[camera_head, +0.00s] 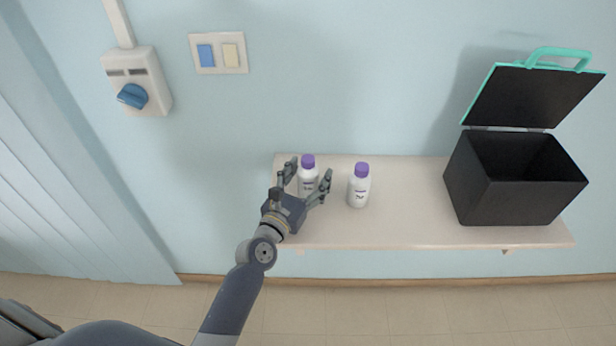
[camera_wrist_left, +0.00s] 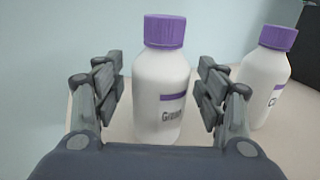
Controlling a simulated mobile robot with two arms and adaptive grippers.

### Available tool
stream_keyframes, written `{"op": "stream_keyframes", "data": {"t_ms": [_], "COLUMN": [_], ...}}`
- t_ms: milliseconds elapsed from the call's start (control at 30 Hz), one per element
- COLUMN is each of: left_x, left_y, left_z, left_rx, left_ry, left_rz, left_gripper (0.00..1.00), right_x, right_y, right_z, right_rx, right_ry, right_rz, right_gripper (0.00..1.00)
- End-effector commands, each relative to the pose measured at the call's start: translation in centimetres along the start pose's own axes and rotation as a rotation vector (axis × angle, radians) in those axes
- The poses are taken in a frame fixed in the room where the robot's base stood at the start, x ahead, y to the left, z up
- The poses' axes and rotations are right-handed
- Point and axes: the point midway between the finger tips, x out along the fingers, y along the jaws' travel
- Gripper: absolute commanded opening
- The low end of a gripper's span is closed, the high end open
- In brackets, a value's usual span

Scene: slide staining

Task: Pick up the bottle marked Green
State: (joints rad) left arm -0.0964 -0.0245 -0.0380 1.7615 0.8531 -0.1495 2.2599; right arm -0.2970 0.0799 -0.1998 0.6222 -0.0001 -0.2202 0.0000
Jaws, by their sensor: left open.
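A white bottle with a purple cap (camera_head: 308,175) stands upright on the shelf, at its left part. In the left wrist view this bottle (camera_wrist_left: 162,85) has a purple band and a label that seems to read "Green", partly turned away. My left gripper (camera_head: 307,178) is open, with one finger on each side of this bottle. In the left wrist view there are gaps between the fingers and the bottle. A second white bottle with a purple cap (camera_head: 359,186) stands to its right; it also shows in the left wrist view (camera_wrist_left: 264,80), its label starting with "C". My right gripper is not seen.
The pale shelf (camera_head: 415,215) is fixed to the light blue wall. A black box with an open, teal-trimmed lid (camera_head: 515,185) stands at its right end. The shelf is clear between the second bottle and the box. A switch plate (camera_head: 219,53) and a blue-knobbed wall unit (camera_head: 137,83) are at upper left.

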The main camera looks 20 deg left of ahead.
Motion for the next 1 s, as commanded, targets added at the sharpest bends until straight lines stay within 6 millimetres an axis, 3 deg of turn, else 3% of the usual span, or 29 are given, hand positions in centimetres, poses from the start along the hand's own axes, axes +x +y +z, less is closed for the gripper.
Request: {"op": "stream_keyframes", "data": {"t_ms": [33,267,667,1000], "left_x": [0.0,0.0,0.0,0.0], "left_y": [0.0,0.0,0.0,0.0], "left_z": [0.0,0.0,0.3,3.7], "left_rx": [0.000,0.000,-0.001,-0.005], "left_ry": [0.000,0.000,-0.001,-0.006], "left_rz": [0.000,0.000,0.000,0.003], "left_gripper": [0.66,0.14,0.13,0.13], "right_x": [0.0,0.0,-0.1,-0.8], "right_y": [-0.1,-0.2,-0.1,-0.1], "right_z": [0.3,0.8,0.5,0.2], "right_rx": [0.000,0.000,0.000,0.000], "right_ry": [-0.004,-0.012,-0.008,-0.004], "right_rz": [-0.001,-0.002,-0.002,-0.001], "right_gripper": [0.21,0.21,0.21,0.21]}}
